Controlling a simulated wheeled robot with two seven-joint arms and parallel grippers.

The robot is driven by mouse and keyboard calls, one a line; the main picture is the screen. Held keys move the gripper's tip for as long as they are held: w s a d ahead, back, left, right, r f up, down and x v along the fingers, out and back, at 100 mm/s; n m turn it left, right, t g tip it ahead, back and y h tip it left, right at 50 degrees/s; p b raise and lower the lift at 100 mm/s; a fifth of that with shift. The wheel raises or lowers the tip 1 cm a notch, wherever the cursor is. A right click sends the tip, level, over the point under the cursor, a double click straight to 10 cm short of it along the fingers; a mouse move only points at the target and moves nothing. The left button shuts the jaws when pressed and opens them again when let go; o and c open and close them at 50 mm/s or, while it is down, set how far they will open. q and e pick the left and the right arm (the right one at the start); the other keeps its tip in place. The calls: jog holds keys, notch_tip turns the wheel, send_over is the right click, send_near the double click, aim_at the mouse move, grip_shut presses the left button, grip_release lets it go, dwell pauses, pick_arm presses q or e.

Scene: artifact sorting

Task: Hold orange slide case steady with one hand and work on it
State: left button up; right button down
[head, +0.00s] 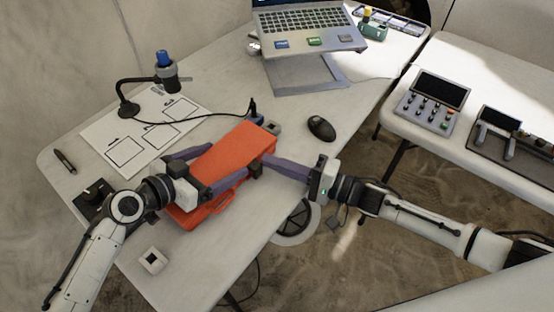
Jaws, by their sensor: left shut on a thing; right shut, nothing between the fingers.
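The orange slide case (236,146) lies on the left table, its long side slanting from lower left to upper right. An orange lower part with a handle shows at its near end; I cannot tell whether its lid is lifted. My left gripper (230,160) is shut on the case from the near left, one purple finger along each side. My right gripper (265,162) is shut and empty, its fingertips at the case's right edge; I cannot tell if they touch. The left gripper hides part of the case's near end.
A laptop on a stand (308,72), a black mouse (321,128), a marked sheet (125,150) and a gooseneck device with a blue top (163,68) stand beyond. A second table (480,80) with control panels is at right.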

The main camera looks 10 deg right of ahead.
pick_arm(q)
jog(key=shift+d, duration=0.1)
pick_arm(e)
jog(key=shift+s+a, duration=0.25)
jog(key=shift+a, duration=0.05)
jog(key=d, duration=0.1)
jog(key=w+d, duration=0.1)
jog(key=d, duration=0.1)
jog(key=w+d, duration=0.1)
jog(key=shift+w+d+f, duration=0.15)
jog(key=shift+d, duration=0.1)
jog(key=v, duration=0.9)
